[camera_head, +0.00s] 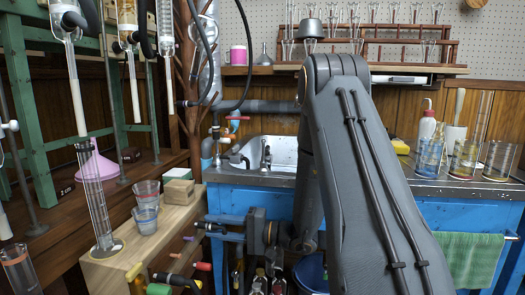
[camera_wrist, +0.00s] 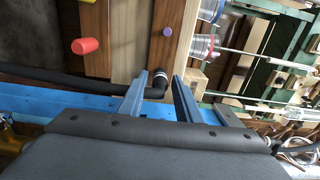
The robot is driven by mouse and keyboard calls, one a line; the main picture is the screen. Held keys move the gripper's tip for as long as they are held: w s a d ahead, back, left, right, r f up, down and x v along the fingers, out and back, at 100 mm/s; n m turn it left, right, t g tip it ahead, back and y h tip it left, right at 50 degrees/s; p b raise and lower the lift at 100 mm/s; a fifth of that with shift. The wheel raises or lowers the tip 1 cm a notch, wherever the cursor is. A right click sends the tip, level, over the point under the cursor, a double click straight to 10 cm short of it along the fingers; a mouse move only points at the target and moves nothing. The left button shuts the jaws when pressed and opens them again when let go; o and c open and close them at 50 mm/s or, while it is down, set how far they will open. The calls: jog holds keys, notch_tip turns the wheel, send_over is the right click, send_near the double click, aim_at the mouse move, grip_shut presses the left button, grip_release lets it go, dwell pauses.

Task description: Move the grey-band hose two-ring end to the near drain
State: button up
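In the wrist view, a black hose (camera_wrist: 80,84) runs in from the left and bends at an end with pale rings (camera_wrist: 161,76) against a wooden post. The ring count and band colour are too small to be sure of. My gripper (camera_wrist: 161,75) has its two fingers apart, with the hose end showing in the gap between them and space visible on both sides. In the head view, my gripper (camera_head: 204,227) points left, low in front of the blue sink cabinet, and the hose end there is not clear. I cannot tell which fitting is the near drain.
A wooden stand (camera_head: 150,238) with beakers and a glass cylinder (camera_head: 97,205) is left of my gripper. Coloured pegs stick out, including a red one (camera_wrist: 85,46). Hoses (camera_head: 247,55) hang near the sink (camera_head: 270,150). Glasses (camera_head: 465,158) stand on the right counter.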

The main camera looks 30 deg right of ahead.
grip_shut()
jog(key=p+v, duration=0.1)
jog(key=v, duration=0.5)
dwell(1.2)
